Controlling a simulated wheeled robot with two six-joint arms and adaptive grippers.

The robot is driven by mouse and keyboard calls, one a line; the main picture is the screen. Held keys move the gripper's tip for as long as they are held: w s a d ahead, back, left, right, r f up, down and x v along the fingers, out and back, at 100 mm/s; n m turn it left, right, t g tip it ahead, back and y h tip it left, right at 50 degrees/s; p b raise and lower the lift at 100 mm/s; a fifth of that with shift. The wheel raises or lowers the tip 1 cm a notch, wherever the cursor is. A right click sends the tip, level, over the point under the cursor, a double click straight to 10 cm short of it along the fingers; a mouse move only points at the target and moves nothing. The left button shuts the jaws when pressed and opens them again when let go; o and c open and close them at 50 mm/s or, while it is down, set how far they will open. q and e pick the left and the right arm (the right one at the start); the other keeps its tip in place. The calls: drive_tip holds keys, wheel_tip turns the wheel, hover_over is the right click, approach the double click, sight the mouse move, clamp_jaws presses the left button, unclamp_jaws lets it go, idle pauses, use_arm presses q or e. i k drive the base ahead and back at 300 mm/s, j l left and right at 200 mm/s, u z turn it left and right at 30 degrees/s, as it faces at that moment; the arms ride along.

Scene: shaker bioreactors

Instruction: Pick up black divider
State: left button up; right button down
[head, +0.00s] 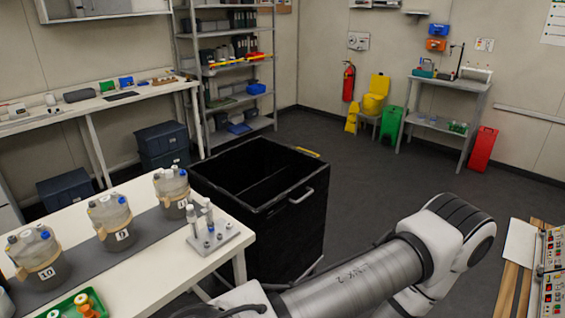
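A large open black bin (285,235) stands on the floor beside the white table, with a light handle on its right side. Inside it, a dark upright panel that looks like the black divider (268,184) runs across the opening. Dark shading makes its edges hard to tell from the bin walls. One of my arms crosses the lower right of the head view, in front of the bin's lower part. Neither of my grippers shows.
The white table (150,265) at left holds several numbered vessels, a small metal rack (212,232) and a green tray (80,302). A control panel (550,275) stands at the right edge. Dark floor (350,180) is clear behind the bin.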

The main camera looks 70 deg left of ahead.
sight(257, 195)
drive_tip(key=u, duration=2.3)
